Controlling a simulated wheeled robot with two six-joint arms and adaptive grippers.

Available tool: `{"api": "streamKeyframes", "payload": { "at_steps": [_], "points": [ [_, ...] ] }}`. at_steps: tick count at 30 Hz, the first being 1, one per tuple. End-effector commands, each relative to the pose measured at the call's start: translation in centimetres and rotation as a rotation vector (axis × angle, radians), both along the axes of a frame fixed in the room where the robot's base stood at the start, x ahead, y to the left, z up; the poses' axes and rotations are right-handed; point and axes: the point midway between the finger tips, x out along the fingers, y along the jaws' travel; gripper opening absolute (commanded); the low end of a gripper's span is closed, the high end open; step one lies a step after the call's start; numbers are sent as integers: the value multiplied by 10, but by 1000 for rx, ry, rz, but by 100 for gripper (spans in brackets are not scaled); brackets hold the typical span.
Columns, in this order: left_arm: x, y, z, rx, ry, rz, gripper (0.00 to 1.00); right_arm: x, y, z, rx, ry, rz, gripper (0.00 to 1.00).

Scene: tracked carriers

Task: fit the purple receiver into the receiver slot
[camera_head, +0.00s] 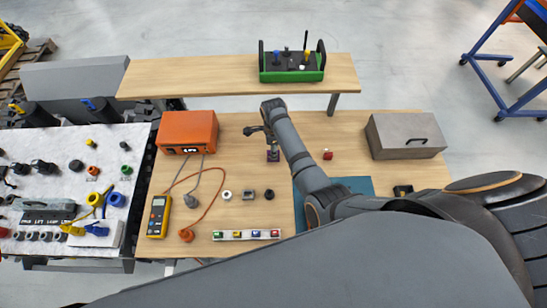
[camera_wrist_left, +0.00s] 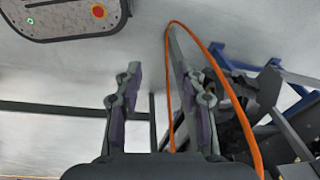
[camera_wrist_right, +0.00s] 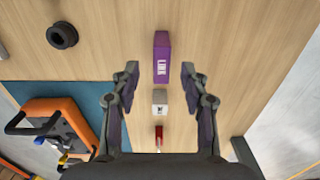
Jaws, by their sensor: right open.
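The purple receiver (camera_wrist_right: 162,58), a small block marked LINK, lies on the wooden table. In the right wrist view it is ahead of the gap between my right fingertips, and nothing touches it. My right gripper (camera_wrist_right: 160,75) is open and empty above the table. I cannot make out the receiver slot. My left gripper (camera_wrist_left: 155,90) is open and empty, over the floor.
A grey block (camera_wrist_right: 159,102) and a red block (camera_wrist_right: 158,135) line up with the receiver. A black ring (camera_wrist_right: 62,35) lies nearby. An orange box (camera_head: 187,130) stands left, a grey case (camera_head: 404,135) right. A raised shelf (camera_head: 200,78) holds a green-framed controller (camera_head: 291,75).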

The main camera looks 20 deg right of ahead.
Motion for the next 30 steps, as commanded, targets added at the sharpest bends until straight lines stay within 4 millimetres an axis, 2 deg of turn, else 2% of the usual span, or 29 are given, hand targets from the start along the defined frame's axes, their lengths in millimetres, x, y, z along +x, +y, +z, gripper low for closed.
{"api": "streamKeyframes", "payload": {
  "at_steps": [1, 4, 7, 11, 15, 19, 25, 30],
  "points": [
    [-5, 0, -20, 0, 9, 1, 40, 1, 0, -17, 1, -1, 0, 45],
    [-22, 0, -42, 0, 32, 1, 40, 2, 0, -32, 0, -1, 0, 45],
    [-36, 0, -56, 1, 55, 2, 40, 1, 0, -43, 0, 0, 0, 45],
    [-39, 1, -55, 1, 59, 2, 40, 1, 0, -41, 0, -1, 0, 45],
    [-30, 0, -52, 0, 46, 1, 40, 1, 0, -40, 0, 0, 0, 44],
    [-21, 0, -51, 0, 31, 1, 40, 1, 0, -40, 0, 0, 0, 26],
    [-20, 0, -51, 0, 30, 1, 40, 1, 0, -40, 0, 0, 0, 0],
    [-22, 0, -51, 0, 33, 1, 40, 1, 0, -40, 0, 0, 0, 0]
  ]
}}
